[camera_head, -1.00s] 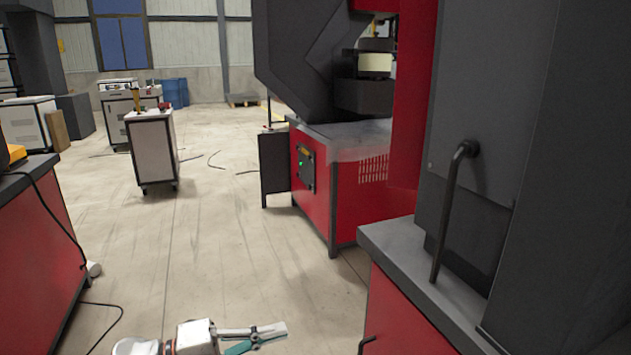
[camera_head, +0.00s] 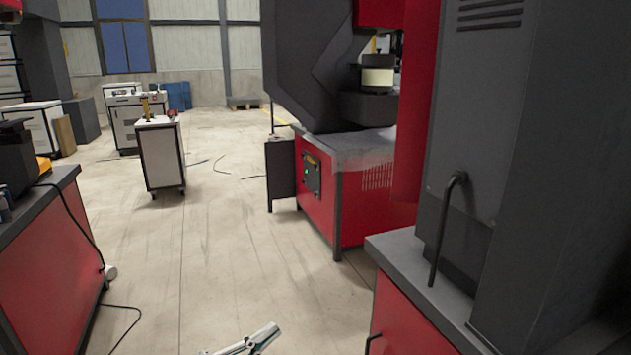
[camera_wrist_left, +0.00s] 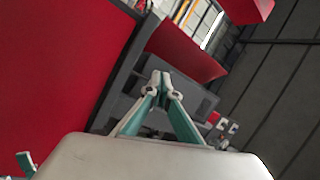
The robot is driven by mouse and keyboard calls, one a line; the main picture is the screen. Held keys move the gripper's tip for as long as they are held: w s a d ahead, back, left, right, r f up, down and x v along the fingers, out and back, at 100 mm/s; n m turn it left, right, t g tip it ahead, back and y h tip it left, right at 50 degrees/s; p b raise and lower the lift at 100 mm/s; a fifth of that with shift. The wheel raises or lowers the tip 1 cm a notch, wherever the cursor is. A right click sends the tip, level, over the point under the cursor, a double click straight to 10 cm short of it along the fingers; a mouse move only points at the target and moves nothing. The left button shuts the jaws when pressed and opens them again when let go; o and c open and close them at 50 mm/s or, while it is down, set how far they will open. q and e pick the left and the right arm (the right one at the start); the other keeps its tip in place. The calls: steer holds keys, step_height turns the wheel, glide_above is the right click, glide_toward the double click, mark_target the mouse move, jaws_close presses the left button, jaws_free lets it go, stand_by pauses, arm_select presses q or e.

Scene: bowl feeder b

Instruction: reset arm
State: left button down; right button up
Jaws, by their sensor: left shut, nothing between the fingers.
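My left gripper (camera_head: 268,335) shows at the bottom edge of the head view, low over the floor between the red cabinets. Only its fingers are in that view; the arm behind it is cut off. In the left wrist view the same gripper (camera_wrist_left: 161,78) is seen from behind, its teal and grey fingers closed together at the tips. Nothing is between them. My right gripper is in neither view.
A red cabinet with a grey top (camera_head: 402,248) and handle stands close on the right. A red workbench (camera_head: 48,265) with a cable is on the left. A red and black machine (camera_head: 345,205) and a white cart (camera_head: 162,158) stand farther back. The floor (camera_head: 215,255) between is open.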

arm_select(q)
steer(key=s+a+f+n+g+y+p, duration=0.1)
steer(key=s+a+f+n+y+p, duration=0.2)
steer(key=s+n, duration=0.3)
steer(key=s+a+f+n+g+y+p, duration=0.1)
steer(key=s+a+f+n+y+p, duration=0.3)
steer(key=s, duration=1.1)
steer(key=s+a+f+n+g+y+p, duration=0.1)
steer(key=s+a+f+n+y+p, duration=0.2)
steer(key=s, duration=0.8)
step_height(320, 180, down, 4)
steer(key=n+y+p, duration=0.2)
steer(key=n+y, duration=0.1)
steer(key=n, duration=0.2)
steer(key=shift+a+f+p, duration=0.15)
steer(key=shift+a+p, duration=0.1)
steer(key=shift+p, duration=0.05)
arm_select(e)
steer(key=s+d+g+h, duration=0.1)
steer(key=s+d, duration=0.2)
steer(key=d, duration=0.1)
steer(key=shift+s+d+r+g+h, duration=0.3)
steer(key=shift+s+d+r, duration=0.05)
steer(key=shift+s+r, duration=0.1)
arm_select(q)
steer(key=shift+s, duration=0.1)
